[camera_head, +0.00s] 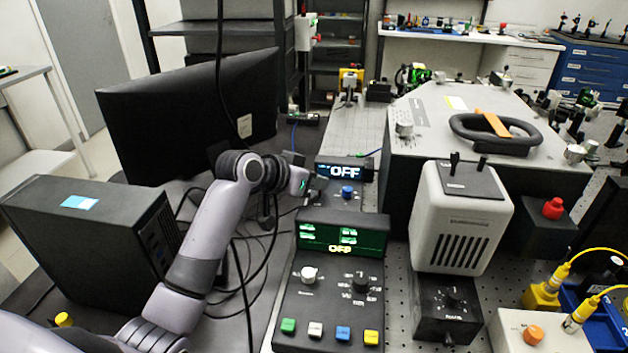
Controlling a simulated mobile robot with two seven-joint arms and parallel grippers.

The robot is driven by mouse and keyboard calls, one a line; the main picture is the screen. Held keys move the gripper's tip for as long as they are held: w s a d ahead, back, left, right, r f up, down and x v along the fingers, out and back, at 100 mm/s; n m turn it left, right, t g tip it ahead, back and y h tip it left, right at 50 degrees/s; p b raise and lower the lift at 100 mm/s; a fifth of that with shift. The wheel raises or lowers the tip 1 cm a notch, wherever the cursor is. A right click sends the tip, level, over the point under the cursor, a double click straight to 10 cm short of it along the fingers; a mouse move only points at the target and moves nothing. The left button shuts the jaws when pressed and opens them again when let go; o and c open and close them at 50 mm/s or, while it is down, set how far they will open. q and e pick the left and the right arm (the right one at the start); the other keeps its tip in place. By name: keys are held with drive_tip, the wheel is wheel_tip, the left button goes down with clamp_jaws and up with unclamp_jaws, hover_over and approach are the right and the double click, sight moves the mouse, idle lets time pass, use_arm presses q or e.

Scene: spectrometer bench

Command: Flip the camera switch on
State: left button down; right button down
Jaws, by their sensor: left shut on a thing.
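My left gripper (314,190) reaches in from the left to the left part of the rear control box (345,207). Its fingers are shut at the box, on what seems to be the small camera switch, which the fingers hide. The rear box has a blue-lit display (345,171) that reads OFF and a blue knob (347,191) just right of the fingers. The switch's own position cannot be made out. My right gripper is not in view.
A front control box (318,290) with a green OFF display, knobs and coloured buttons stands nearer. A black monitor (190,115) and computer tower (95,245) stand left. A white camera-like unit (460,220) and large grey spectrometer housing (450,115) stand right.

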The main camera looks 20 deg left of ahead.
use_arm(q)
drive_tip(key=c, duration=1.1)
unclamp_jaws()
drive_tip(key=shift+c, duration=0.2)
drive_tip(key=v, duration=0.7)
drive_tip(key=shift+a+r, duration=0.1)
